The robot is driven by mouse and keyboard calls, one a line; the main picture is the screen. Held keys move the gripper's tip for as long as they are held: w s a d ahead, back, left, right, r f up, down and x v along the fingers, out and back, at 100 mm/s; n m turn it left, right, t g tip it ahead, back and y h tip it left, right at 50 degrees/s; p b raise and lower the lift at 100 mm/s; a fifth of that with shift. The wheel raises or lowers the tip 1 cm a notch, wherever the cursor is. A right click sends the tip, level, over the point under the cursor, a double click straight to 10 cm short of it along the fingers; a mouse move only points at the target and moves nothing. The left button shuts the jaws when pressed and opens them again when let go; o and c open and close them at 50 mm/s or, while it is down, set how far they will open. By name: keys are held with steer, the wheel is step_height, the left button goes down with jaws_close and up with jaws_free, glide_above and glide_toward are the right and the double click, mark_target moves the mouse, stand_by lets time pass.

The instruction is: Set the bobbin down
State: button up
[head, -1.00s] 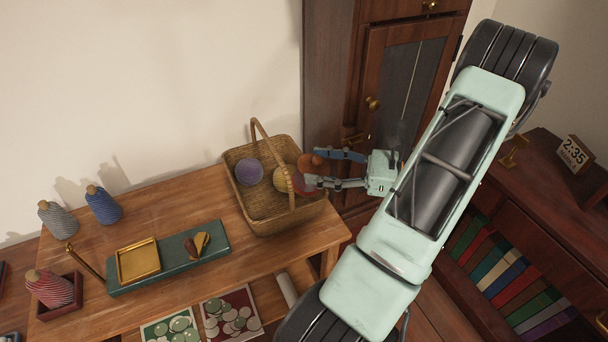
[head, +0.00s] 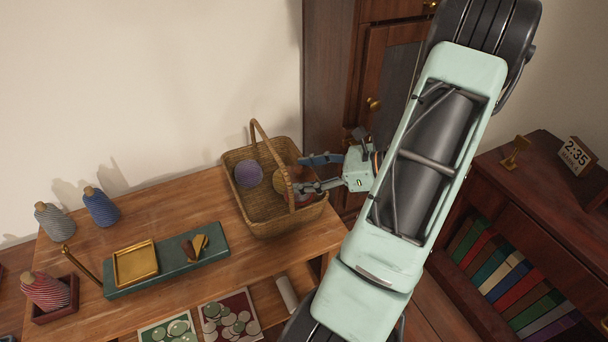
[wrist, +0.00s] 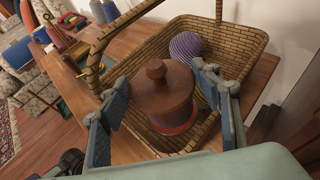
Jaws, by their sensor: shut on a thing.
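The brown wooden bobbin (wrist: 165,98), with a round knob on top and a reddish lower rim, is upright between the fingers of my gripper (wrist: 160,78) in the wrist view. My gripper is shut on it. In the head view my gripper (head: 303,173) reaches over the right side of the wicker basket (head: 283,224), and its fingers largely hide the bobbin. The basket's rim (wrist: 248,36) surrounds the bobbin in the wrist view. I cannot tell whether the bobbin touches the basket floor.
A green board (head: 208,257) with a gold tray (head: 135,263) lies left on the table. A tall cabinet (head: 330,80) stands behind.

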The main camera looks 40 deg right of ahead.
steer(key=shift+f, duration=0.1)
steer(key=o, duration=1.1)
steer(key=shift+s+r, duration=0.1)
steer(key=shift+r, duration=0.2)
steer(key=p+v, duration=0.2)
steer(key=v, duration=0.9)
steer(key=shift+s+d, duration=0.25)
steer(key=shift+s, duration=0.05)
steer(key=shift+f, duration=0.15)
